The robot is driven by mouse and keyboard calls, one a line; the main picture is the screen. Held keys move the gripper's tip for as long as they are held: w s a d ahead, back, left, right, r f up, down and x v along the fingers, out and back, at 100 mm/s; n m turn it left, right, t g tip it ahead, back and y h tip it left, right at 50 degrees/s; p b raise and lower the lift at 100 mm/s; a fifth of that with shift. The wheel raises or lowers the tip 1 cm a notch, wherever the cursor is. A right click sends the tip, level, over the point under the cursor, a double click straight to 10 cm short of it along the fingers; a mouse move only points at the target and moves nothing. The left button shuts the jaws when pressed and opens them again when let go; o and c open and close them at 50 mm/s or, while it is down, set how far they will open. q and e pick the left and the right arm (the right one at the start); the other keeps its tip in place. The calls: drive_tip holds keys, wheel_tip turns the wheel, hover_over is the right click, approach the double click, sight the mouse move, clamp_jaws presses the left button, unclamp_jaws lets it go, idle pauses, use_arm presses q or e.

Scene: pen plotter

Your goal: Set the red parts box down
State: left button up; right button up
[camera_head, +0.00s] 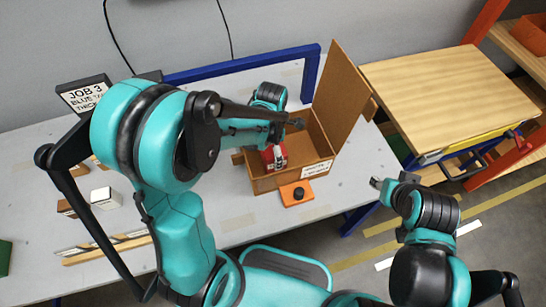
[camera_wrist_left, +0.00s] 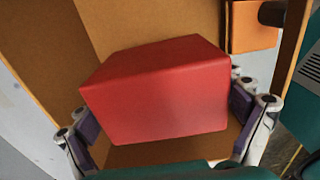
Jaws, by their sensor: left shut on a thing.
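The red parts box (camera_head: 268,158) shows in the head view inside the outline of an open wooden box (camera_head: 268,183), in its left part. My left gripper (camera_head: 279,155) is shut on it from above. In the left wrist view the red box (camera_wrist_left: 155,90) fills the middle between the two fingers of my left gripper (camera_wrist_left: 165,138), with brown wooden walls and floor around it. Whether its underside touches the floor is hidden. My right gripper (camera_head: 377,183) is right of the wooden box, past the table edge; its fingers are too small to read.
The wooden box's tall lid (camera_head: 341,85) stands open on the right. An orange pad with a black knob (camera_head: 298,194) lies before it. A blue frame (camera_head: 240,64) rises behind. A sign (camera_head: 85,97), a white block (camera_head: 105,198) and wooden strips (camera_head: 105,247) are at the left.

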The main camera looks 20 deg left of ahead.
use_arm(q)
drive_tip(key=shift+f+b, duration=0.65)
drive_tip(key=shift+f, duration=1.1)
drive_tip(key=shift+f, duration=0.1)
drive_tip(key=o, duration=1)
